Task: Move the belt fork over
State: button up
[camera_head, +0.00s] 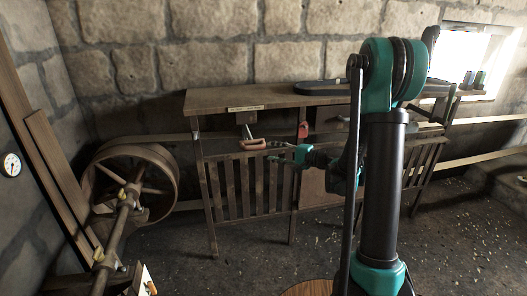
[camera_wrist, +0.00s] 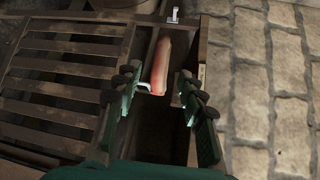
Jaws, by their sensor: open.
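What looks like the belt fork's handle, a reddish-brown bar (camera_head: 252,145), hangs at the front of the wooden bench, below a small label. In the wrist view a red-orange bar (camera_wrist: 160,66) with a pale end lies beyond and between my fingertips. My gripper (camera_head: 275,151) is teal with dark pads and is just right of the handle in the head view. In the wrist view my gripper (camera_wrist: 155,82) is open, with its fingers apart on either side of the bar's near end. I cannot tell whether they touch it. The fork itself is not clearly visible.
The bench (camera_head: 225,99) has a slatted guard (camera_head: 245,190) below its top. A small red part (camera_head: 303,130) sits on the bench front. A large spoked pulley wheel (camera_head: 130,190) with a shaft stands at left. Flat belts run behind.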

jog(key=shift+v, duration=1.2)
jog(key=s+d+f+n+g+h, duration=0.1)
jog(key=s+d+f+n+h, duration=0.1)
jog(key=s, duration=0.7)
jog(key=s+d+f+n+g+h, duration=0.1)
jog(key=s+d+f+n+h, duration=0.1)
jog(key=s+d+f+h, duration=0.3)
jog(key=s+d+f+n+g+h, duration=0.1)
jog(key=s+d+f+n+h, duration=0.2)
jog(key=s+d+h, duration=0.4)
jog(key=s+d+f, duration=0.1)
jog(key=s+d, duration=0.2)
jog(key=s, duration=0.5)
jog(key=shift+d, duration=0.2)
jog(key=shift+f, duration=0.1)
jog(key=shift+c, duration=0.7)
